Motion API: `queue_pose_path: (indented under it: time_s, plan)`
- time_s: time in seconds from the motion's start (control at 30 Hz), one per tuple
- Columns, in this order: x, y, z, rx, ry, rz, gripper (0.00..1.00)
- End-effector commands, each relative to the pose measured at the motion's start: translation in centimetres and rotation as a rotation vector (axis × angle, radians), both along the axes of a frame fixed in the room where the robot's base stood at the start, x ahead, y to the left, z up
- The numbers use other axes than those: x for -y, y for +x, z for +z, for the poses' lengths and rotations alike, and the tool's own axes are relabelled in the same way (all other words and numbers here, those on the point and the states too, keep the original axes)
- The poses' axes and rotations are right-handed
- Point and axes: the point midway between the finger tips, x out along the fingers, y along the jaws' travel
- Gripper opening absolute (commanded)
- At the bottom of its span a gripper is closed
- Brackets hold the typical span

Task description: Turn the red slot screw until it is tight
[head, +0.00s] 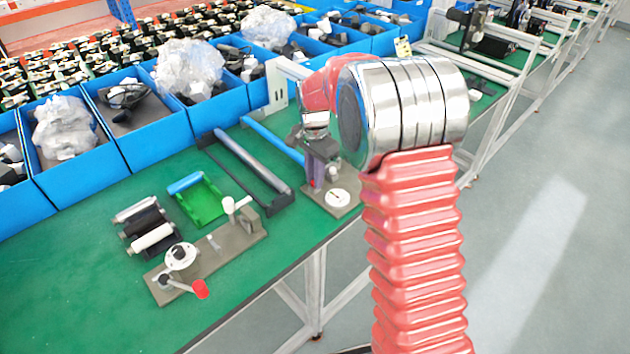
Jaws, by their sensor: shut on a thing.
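My gripper (317,165) points down at a small grey-brown fixture plate (346,209) near the table's right edge. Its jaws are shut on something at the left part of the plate. A small red patch (312,184) shows at the jaws and appears to be the red slot screw; most of it is hidden by the gripper. The slot, and how deep the screw sits, cannot be seen. A round white dial (339,197) lies on the plate just right of the jaws, apart from them.
A second fixture plate (222,248) with a white knob and a red-handled crank (200,289) stands at the front. A green tray (202,203), a roller rack (150,228) and a black long holder (245,165) lie left. Blue bins (162,133) line the back. The table's front left is clear.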

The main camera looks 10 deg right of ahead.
Motion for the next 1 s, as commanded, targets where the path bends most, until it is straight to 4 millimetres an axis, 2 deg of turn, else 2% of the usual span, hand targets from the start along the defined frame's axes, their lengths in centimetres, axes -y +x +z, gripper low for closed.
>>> queue_pose_path:
  time_s: [0.97, 1.0]
  plan:
    - [0.05, -0.02, -0.12, 0.0, 0.0, -0.744, 0.0]
    - [0.05, -0.01, -0.12, 0.001, -0.001, -0.75, 0.18]
